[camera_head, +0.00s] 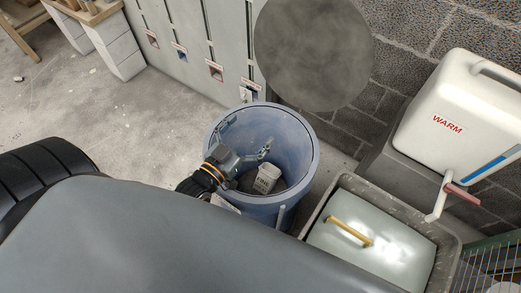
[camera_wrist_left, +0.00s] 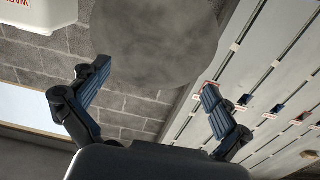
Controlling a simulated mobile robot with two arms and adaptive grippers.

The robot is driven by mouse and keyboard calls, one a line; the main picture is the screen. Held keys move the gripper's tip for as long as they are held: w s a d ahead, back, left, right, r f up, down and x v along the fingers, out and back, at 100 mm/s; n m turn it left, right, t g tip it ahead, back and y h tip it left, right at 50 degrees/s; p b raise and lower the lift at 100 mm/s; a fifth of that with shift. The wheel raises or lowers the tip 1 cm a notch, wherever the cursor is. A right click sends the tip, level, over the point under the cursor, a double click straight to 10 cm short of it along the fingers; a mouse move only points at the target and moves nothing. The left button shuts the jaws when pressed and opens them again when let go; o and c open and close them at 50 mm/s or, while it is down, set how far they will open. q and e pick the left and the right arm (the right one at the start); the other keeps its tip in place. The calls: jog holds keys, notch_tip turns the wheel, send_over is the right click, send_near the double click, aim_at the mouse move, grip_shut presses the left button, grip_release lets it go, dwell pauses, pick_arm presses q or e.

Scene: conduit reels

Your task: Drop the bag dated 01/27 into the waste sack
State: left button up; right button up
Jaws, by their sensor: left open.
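A blue round tub (camera_head: 311,163) stands open on the floor at the middle of the head view. A pale bag or packet (camera_head: 266,180) with small dark print lies inside it; I cannot read a date on it. My left gripper (camera_head: 247,131) is over the tub's opening, its fingers spread apart with nothing between them. In the left wrist view the gripper (camera_wrist_left: 155,75) is also open and empty. I cannot make out a separate waste sack. My right gripper is not in view.
A grey round disc (camera_head: 313,50) is behind the tub, before a block wall. A grey bin with a pale lid and yellow handle (camera_head: 348,232) stands at right. A white container marked WARM (camera_head: 447,125) with a tap is beyond. Open floor (camera_head: 95,110) lies left.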

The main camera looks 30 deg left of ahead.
pick_arm(q)
jog(key=s+a, duration=0.1)
jog(key=s, duration=0.9)
jog(key=shift+s+a, duration=0.25)
jog(key=shift+a, duration=0.05)
jog(key=shift+w, duration=0.1)
